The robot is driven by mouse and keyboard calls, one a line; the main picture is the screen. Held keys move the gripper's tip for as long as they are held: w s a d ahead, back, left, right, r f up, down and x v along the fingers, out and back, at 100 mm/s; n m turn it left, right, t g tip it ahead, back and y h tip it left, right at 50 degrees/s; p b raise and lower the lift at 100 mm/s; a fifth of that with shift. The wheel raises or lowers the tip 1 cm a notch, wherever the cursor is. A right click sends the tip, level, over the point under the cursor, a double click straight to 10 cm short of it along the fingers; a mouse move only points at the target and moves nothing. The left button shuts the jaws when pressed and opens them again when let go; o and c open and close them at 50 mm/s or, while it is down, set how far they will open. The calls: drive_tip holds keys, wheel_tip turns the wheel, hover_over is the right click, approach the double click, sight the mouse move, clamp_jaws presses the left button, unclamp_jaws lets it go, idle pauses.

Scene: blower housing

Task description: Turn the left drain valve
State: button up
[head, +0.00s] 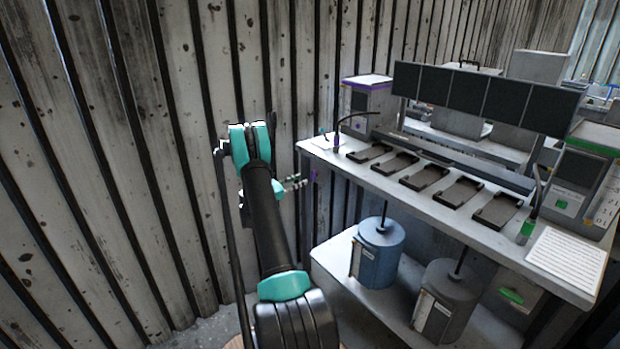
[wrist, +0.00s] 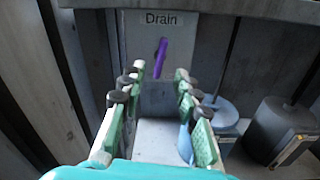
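The left drain valve shows in the wrist view as a purple handle (wrist: 160,59) on a grey panel under the label "Drain" (wrist: 164,19). The handle stands close to upright, with a slight tilt. In the head view a small purple piece (head: 314,175) shows at the left end of the bench. My gripper (wrist: 160,75) is open and empty, with its green fingers on either side of the handle in the picture. The handle appears just beyond the fingertips; I cannot tell the exact gap. In the head view my gripper (head: 295,182) is small, beside the bench's left end.
The bench top (head: 420,205) holds several dark trays and a row of dark screens (head: 480,95). A blue canister (head: 378,255) and a grey canister (head: 447,300) stand on the lower shelf (head: 335,262). A corrugated wall (head: 120,150) stands close on the left.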

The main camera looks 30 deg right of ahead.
sight(312, 176)
drive_tip(key=d, duration=0.7)
drive_tip(key=shift+w, duration=0.25)
drive_tip(key=shift+c, duration=0.5)
clamp_jaws()
